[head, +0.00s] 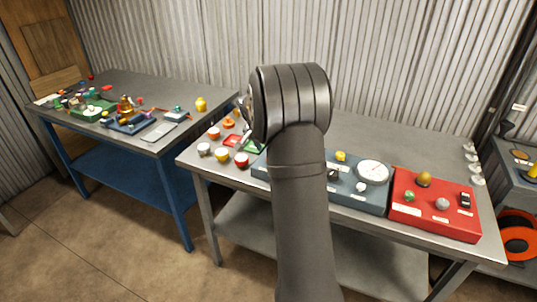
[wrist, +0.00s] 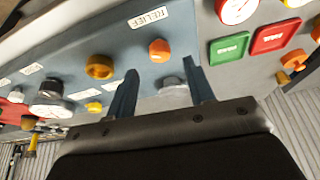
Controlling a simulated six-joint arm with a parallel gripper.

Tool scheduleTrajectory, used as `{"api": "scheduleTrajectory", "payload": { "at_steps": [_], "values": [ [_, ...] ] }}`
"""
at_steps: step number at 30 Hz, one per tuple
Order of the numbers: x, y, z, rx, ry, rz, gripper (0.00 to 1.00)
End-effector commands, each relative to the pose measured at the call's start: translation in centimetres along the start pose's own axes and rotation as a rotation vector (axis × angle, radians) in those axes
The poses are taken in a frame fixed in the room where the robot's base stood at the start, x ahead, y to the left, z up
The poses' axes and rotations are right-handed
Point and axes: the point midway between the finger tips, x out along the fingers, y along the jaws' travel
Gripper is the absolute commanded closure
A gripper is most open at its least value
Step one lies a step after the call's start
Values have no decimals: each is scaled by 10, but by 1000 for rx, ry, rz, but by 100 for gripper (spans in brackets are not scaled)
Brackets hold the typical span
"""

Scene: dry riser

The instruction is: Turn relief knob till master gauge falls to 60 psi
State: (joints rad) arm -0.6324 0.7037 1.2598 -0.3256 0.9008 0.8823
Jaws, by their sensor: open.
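In the wrist view my gripper (wrist: 161,84) is open, its two blue-grey fingers apart over a blue-grey panel (wrist: 190,30). A white dial gauge (wrist: 237,8) is cut off at the top edge. In the head view a large white gauge (head: 373,172) sits on the blue-grey panel (head: 352,197); its reading is too small to tell. My arm hides the panel's middle.
A yellow-orange knob (wrist: 99,66) and black knob (wrist: 48,95) are left of my gripper. Green (wrist: 229,48) and red (wrist: 275,36) plates are right. In the head view a red box (head: 436,222) stands right of the gauge, and small cups (head: 222,155) at the left.

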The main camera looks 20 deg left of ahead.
Motion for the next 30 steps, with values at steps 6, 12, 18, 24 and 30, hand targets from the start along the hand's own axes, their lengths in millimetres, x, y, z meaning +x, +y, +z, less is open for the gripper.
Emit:
{"api": "scheduleTrajectory", "payload": {
  "at_steps": [6,12,18,24,30],
  "values": [
    [-58,0,0,-1,3,-3,51],
    [-100,-1,0,-1,1,-2,51],
    [-122,0,0,0,0,-1,51],
    [-128,0,0,0,0,0,51],
    [-127,0,0,0,0,0,51]
  ]
}}
